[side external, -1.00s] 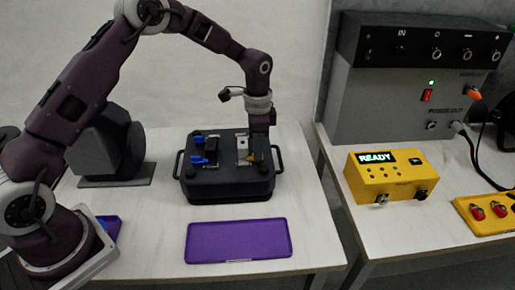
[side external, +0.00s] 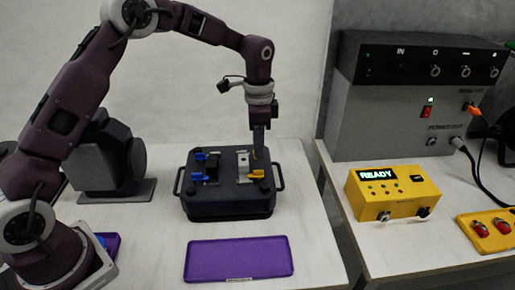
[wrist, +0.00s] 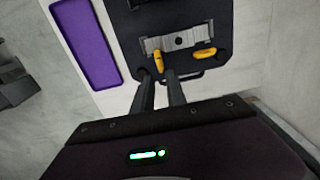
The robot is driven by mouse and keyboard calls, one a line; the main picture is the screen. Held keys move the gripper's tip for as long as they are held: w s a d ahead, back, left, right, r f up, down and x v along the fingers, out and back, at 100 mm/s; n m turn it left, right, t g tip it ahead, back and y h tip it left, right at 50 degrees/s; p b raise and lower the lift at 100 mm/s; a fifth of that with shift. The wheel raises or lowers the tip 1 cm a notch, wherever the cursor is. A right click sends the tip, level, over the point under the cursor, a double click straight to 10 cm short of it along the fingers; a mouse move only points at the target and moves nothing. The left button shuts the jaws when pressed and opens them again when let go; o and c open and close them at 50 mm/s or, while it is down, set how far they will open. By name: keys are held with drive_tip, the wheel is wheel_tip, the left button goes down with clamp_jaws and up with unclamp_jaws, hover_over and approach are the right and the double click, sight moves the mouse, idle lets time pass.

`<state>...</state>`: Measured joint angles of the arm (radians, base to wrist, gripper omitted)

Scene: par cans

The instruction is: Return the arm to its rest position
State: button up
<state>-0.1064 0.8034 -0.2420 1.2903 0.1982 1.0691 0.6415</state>
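My gripper (side external: 260,152) is above the right part of a dark case (side external: 228,208) with side handles, pointing down. In the wrist view its two fingers (wrist: 158,77) stand apart with a gap between them and nothing visibly held. Just beyond the fingertips is a yellow lever (wrist: 160,61) beside a grey metal plate (wrist: 200,36). A second yellow lever (wrist: 204,53) lies to its right. In the side view the fingertips appear clear of the case, though the exact gap is hard to tell.
Two blue levers (side external: 199,177) are on the case's left part. A purple tray (side external: 240,273) lies empty in front. A dark grey device (side external: 112,165) stands at the left. A yellow box reading READY (side external: 393,192) and a grey power unit (side external: 400,110) are on the right table.

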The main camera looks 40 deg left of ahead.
drive_tip(key=s+r+n+t, duration=0.2)
drive_tip(key=s+r+n, duration=0.1)
drive_tip(key=s+r, duration=1.1)
drive_tip(key=s+r+n+t, duration=0.1)
drive_tip(key=s+n+t, duration=0.2)
drive_tip(key=s, duration=1.6)
drive_tip(key=n, duration=0.3)
drive_tip(key=shift+a+r+t, duration=0.2)
drive_tip(key=shift+a+t, duration=0.1)
drive_tip(key=shift+a, duration=0.1)
